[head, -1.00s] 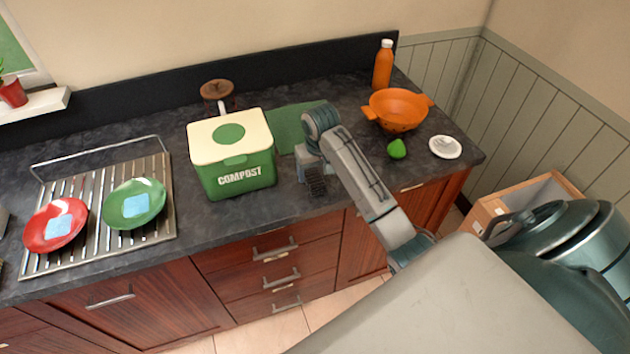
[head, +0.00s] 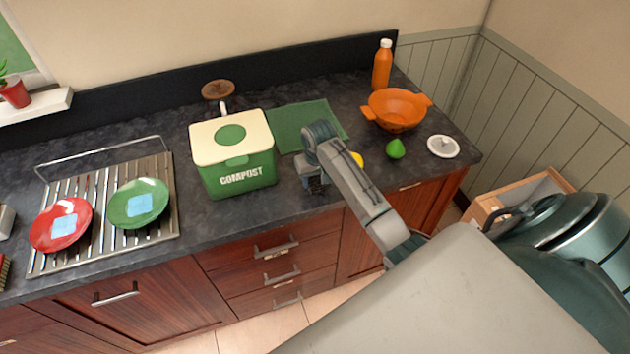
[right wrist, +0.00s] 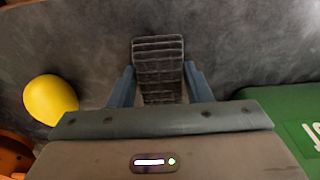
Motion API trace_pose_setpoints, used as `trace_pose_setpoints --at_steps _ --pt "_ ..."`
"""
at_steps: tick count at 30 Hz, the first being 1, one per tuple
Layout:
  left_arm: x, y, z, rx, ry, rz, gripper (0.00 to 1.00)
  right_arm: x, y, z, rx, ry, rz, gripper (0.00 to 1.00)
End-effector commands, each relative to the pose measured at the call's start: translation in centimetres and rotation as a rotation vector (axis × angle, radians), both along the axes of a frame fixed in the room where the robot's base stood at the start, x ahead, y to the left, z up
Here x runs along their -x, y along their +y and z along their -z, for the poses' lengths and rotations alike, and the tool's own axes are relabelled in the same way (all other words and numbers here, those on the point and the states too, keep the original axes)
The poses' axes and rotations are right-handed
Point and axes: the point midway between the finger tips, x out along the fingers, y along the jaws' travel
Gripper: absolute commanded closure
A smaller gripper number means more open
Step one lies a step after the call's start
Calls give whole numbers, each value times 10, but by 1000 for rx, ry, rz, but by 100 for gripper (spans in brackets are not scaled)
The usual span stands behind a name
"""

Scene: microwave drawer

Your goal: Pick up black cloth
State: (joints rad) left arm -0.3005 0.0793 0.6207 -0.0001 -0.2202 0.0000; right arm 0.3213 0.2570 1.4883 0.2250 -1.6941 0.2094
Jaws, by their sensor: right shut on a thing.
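The black cloth (head: 317,187) is a dark, ribbed, folded piece near the counter's front edge, right of the compost bin. The arm hides part of it in the head view. In the right wrist view the cloth (right wrist: 160,65) stands between the two blue-grey fingers of my right gripper (right wrist: 160,82), which is shut on it. In the head view my right gripper (head: 313,179) is low at the counter, and I cannot tell whether the cloth touches the surface. My left gripper is not in view.
The green and cream compost bin (head: 234,170) stands close left of my right gripper. A green mat (head: 290,122), yellow object (head: 357,159), lime (head: 396,149) and orange colander (head: 397,110) lie behind and right. A metal rack (head: 100,195) with two plates is far left.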

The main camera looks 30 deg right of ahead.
Motion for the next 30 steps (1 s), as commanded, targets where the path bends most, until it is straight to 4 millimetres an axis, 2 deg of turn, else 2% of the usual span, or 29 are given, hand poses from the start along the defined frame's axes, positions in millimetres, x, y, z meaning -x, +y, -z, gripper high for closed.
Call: trace_pose_setpoints --at_steps 8,15,25,26,27,30 --pt "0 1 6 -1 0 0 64 -1 0 -5 0 -3 0 77" --pt "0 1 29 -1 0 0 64 0 0 -34 2 -6 -1 77" --pt "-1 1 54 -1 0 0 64 59 54 -38 -3 -3 -1 77" --pt "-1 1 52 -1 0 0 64 65 59 -41 -4 -2 0 77" --pt "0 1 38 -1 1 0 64 73 66 -49 -4 2 -1 77" --pt "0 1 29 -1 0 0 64 88 80 -50 -5 2 0 77"
